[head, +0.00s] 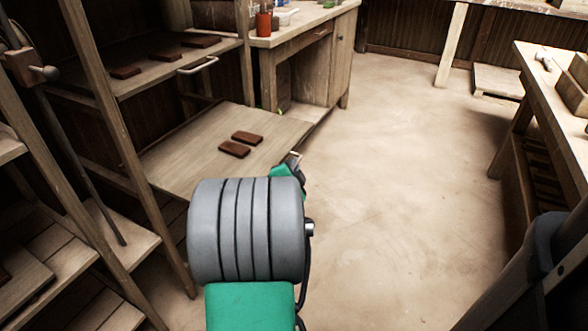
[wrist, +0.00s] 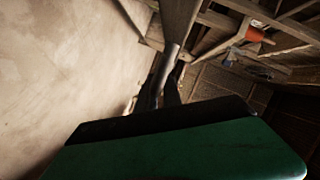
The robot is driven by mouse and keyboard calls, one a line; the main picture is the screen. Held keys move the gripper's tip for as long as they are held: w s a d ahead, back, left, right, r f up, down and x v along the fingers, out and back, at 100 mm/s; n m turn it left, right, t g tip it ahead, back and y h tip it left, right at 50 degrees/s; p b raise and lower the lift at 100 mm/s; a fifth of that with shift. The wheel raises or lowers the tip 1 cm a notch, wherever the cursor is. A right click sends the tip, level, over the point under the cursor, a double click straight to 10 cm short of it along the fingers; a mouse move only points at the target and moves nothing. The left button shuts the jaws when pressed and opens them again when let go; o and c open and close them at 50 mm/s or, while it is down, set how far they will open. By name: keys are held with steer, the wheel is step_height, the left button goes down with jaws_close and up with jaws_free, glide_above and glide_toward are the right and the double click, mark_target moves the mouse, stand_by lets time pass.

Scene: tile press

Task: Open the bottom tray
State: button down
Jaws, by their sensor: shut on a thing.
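The bottom tray (head: 185,165) is a wooden board that sticks well out of the rack toward the open floor. Two brown tiles (head: 241,144) lie on it. My gripper (head: 293,160) is at the tray's front edge, mostly hidden behind my own wrist in the head view. In the wrist view my gripper (wrist: 166,92) has its dark fingers closed around a grey metal handle (wrist: 172,62). It appears to be the bottom tray's handle, which the arm hides in the head view.
An upper tray (head: 150,85) with several brown tiles and a pale handle (head: 198,65) sits in the rack above. A wooden workbench (head: 305,35) with a red jar (head: 264,23) stands behind. The floor (head: 400,180) to the right is clear up to another table (head: 540,75).

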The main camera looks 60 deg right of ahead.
steer(key=shift+s+f, duration=0.1)
steer(key=shift+s, duration=0.2)
steer(key=c, duration=1.5)
jaws_free()
steer(key=p+v, duration=0.2)
steer(key=v, duration=0.6)
steer(key=shift+d, duration=0.1)
